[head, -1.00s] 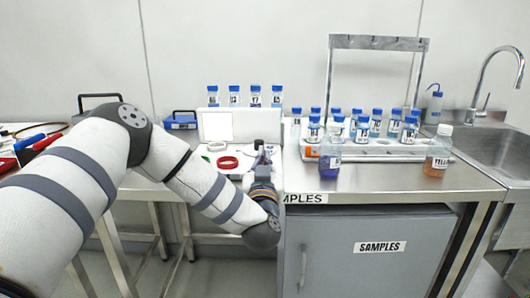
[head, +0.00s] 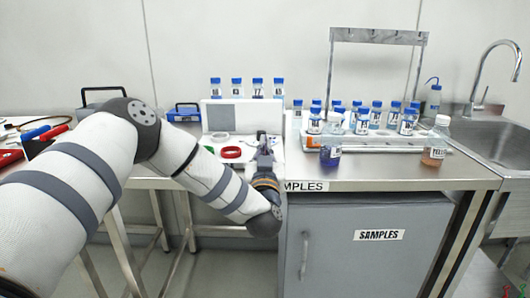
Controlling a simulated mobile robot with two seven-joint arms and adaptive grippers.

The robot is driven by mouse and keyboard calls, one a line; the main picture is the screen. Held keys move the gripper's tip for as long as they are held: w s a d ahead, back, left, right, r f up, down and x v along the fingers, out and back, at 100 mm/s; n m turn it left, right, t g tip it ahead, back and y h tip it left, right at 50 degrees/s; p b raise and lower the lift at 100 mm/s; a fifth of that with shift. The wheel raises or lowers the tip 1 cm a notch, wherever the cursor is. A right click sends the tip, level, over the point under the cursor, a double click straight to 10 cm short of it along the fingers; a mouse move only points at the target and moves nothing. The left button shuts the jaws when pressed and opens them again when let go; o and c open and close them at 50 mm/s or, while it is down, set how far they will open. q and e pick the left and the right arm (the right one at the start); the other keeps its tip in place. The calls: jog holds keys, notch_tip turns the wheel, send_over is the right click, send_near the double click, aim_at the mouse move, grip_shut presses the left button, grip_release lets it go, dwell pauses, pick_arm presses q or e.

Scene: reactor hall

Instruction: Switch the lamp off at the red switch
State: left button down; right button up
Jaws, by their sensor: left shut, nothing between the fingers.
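A white box with an upright back panel stands on the bench, and its lamp panel (head: 225,116) is dull grey. My right gripper is not in view.
Several blue-capped bottles stand in a rack (head: 380,143) to the right, with a blue-liquid bottle (head: 331,150) and an orange-liquid bottle (head: 436,142) in front. More vials (head: 257,88) stand behind the box. A grey cabinet (head: 365,245) is below, a sink (head: 490,150) far right.

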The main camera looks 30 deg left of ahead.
pick_arm(q)
notch_tip(320, 180, up, 5)
jog(key=s+p, duration=0.1)
jog(key=s+d+f, duration=0.5)
jog(key=s+f, duration=0.2)
jog(key=shift+s+b, duration=0.25)
jog(key=shift+b, duration=0.05)
